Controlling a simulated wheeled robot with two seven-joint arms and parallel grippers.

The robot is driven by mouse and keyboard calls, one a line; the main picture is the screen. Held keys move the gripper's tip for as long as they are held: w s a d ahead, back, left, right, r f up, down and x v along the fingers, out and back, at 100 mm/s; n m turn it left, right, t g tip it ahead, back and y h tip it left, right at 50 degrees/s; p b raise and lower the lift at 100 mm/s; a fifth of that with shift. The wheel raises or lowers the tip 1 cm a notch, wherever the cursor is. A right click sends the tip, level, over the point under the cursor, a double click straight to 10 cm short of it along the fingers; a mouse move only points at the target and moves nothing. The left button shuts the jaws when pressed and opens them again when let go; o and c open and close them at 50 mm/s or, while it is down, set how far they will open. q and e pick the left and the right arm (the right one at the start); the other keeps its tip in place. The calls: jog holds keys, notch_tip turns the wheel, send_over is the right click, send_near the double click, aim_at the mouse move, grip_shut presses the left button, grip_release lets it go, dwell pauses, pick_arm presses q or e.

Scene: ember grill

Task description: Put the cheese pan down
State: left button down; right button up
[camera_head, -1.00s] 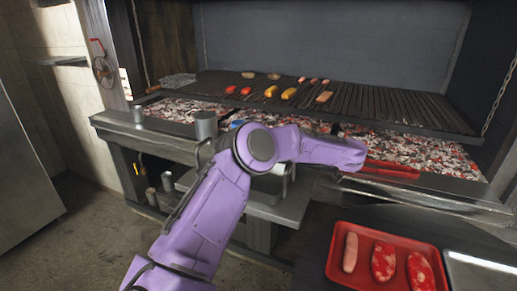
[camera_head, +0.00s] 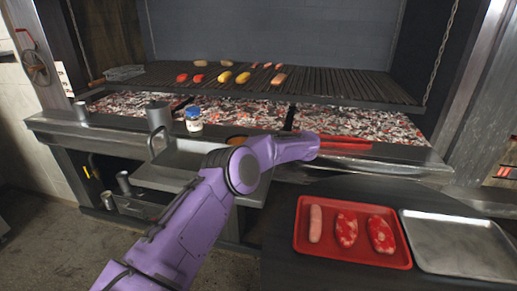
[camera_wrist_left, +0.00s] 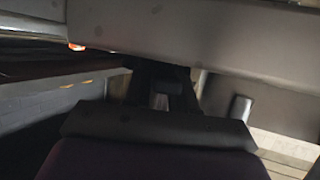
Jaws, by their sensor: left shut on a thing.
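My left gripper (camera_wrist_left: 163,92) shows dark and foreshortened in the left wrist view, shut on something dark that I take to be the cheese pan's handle. In the head view my purple forearm reaches across the grill's front ledge and hides the gripper. A small orange-brown patch (camera_head: 237,140) shows just behind the forearm at the ledge; it may be the cheese pan, mostly hidden. I cannot tell whether the pan touches a surface. My right gripper is in neither view.
The grill grate (camera_head: 330,86) holds several sausages and peppers above glowing coals (camera_head: 370,122). A jar (camera_head: 193,120) and a metal cup (camera_head: 158,115) stand left of my forearm. A red tray (camera_head: 355,255) with meat and an empty metal tray (camera_head: 462,243) lie at front right.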

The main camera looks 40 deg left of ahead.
pick_arm(q)
jog(key=c, duration=1.2)
grip_release()
